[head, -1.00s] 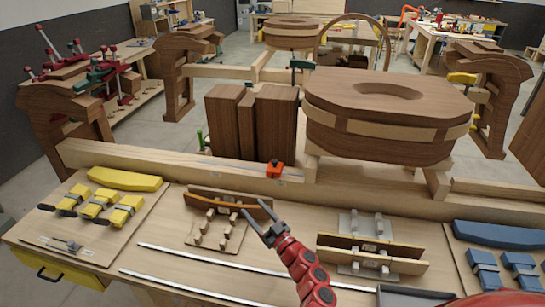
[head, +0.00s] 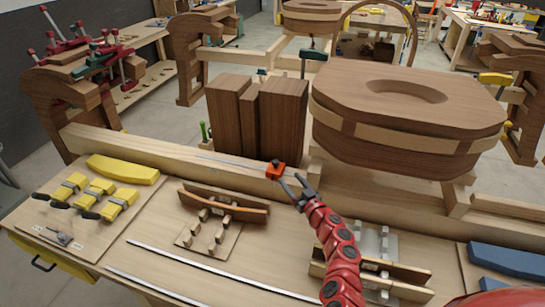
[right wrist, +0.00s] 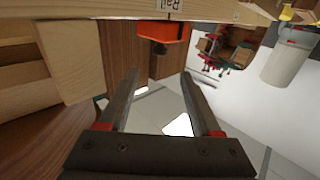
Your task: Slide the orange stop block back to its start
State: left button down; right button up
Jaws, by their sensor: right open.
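The orange stop block (head: 275,169) sits on the wooden rail beam (head: 380,199), below the dark upright wood blocks. It also shows in the right wrist view (right wrist: 164,31), at the top centre, just beyond the fingertips. My right gripper (head: 291,187) is just to the right of and below the block in the head view. Its two fingers are apart and nothing is between them. In the right wrist view the open fingers (right wrist: 160,78) point toward the block. I cannot tell if a finger touches it. My left gripper is not in view.
Dark wood blocks (head: 258,115) stand behind the beam, and a large wooden seat form (head: 400,110) stands to their right. On the bench in front are yellow clamps (head: 95,192), a curved wooden jig (head: 224,203) and blue pieces (head: 508,261). A thin metal strip (head: 215,272) lies across the bench.

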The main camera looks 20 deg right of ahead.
aim_at(274, 160)
jog(key=w, duration=0.2)
jog(key=w+a, duration=0.1)
jog(key=w, duration=0.2)
jog(key=w+a+f, duration=0.1)
jog(key=w, duration=0.1)
jog(key=shift+w+a+b, duration=0.1)
jog(key=shift+w+b, duration=0.1)
jog(key=shift+b, duration=0.1)
jog(key=shift+w, duration=0.35)
jog(key=w+b, duration=0.2)
jog(key=b, duration=0.1)
jog(key=w+b, duration=0.4)
jog(key=b, duration=0.1)
jog(key=shift+a+b, duration=0.25)
jog(key=shift+b, duration=0.05)
jog(key=shift+w+a+r+b, duration=0.1)
jog(key=shift+w+r+b, duration=0.3)
jog(key=shift+b, duration=0.15)
grip_shut()
jog(key=shift+f, duration=0.1)
